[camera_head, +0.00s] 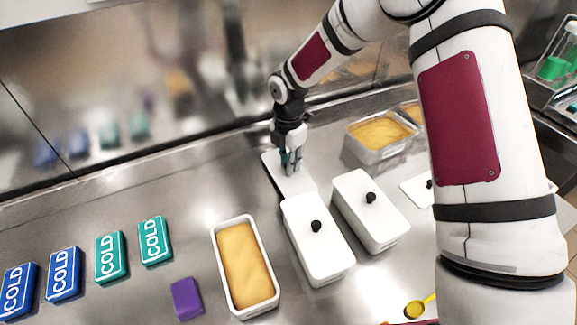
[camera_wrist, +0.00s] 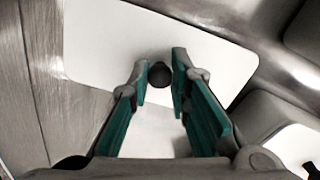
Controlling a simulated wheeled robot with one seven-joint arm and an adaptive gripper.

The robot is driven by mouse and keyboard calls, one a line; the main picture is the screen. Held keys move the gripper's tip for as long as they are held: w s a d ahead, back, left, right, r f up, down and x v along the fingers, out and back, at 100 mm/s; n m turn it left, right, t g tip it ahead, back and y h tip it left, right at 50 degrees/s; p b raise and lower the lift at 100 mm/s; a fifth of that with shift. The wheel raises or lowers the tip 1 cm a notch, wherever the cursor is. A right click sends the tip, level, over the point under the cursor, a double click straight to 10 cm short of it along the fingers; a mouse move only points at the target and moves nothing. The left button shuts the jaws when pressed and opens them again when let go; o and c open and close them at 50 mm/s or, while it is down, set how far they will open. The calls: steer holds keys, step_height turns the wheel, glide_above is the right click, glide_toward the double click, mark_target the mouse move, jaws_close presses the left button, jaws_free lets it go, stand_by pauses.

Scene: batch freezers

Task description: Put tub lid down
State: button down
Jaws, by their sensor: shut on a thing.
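My gripper (camera_head: 291,160) points down and is shut on the black knob of a white tub lid (camera_head: 296,181). In the wrist view the lid (camera_wrist: 105,45) is a white rounded rectangle. Its dark knob (camera_wrist: 160,74) is between the teal fingertips of my gripper (camera_wrist: 163,82). The lid is level, at or just above the steel counter behind the lidded tubs; I cannot tell whether it touches. An open white tub (camera_head: 276,285) of yellow ice cream stands at the front.
Two lidded white tubs (camera_head: 318,245) (camera_head: 371,215) stand just in front of the lid. A steel pan (camera_head: 380,150) of yellow ice cream is right of it. Cold packs (camera_head: 110,257) and a purple block (camera_head: 187,299) lie left. Counter left of the lid is clear.

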steer(key=shift+f, duration=0.8)
steer(key=c, duration=1.5)
jaws_free()
steer(key=shift+f, duration=0.15)
